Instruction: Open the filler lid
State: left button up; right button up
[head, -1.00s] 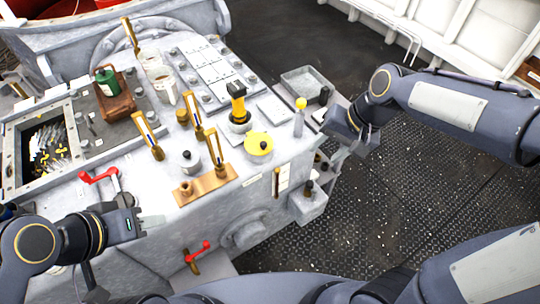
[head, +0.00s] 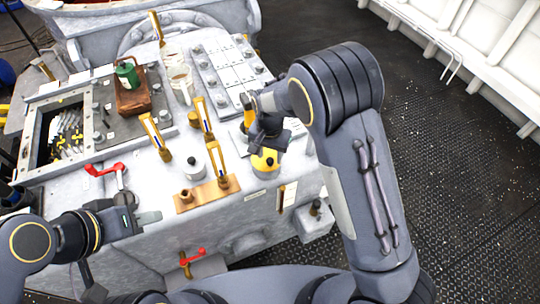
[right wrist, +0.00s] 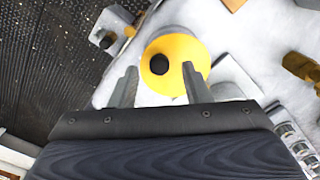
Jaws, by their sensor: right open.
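A round yellow lid with a dark knob (head: 265,166), which looks like the filler lid, sits near the front right edge of the grey machine top. It also shows in the right wrist view (right wrist: 188,48), lying flat and apparently closed. My right gripper (head: 266,146) is over the lid and partly hides it in the head view. In the right wrist view the gripper (right wrist: 159,74) is open, its fingers on either side of the knob with nothing between them gripped. My left gripper (head: 150,217) is at the machine's front left; its finger gap is unclear.
Open deck lies to the right.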

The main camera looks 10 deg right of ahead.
jog(key=shift+f, duration=0.95)
grip_shut()
